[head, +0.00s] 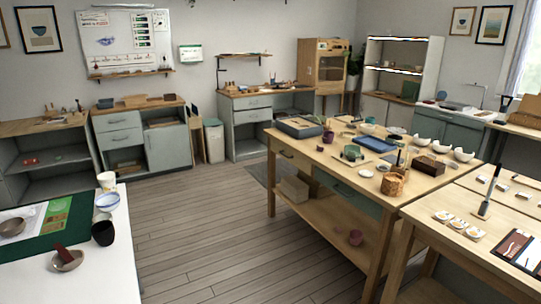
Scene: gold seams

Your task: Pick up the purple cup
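A small purple cup (327,136) stands on the large wooden table (318,157), just right of a dark grey tray-like box. Neither of my grippers shows in the head view.
Bowls, a blue book (374,143) and a woven basket (392,184) crowd the tabletop. A white table (95,275) with a black cup (103,233) stands front left. Another wooden table (450,250) stands front right. The wooden floor (205,235) between is clear.

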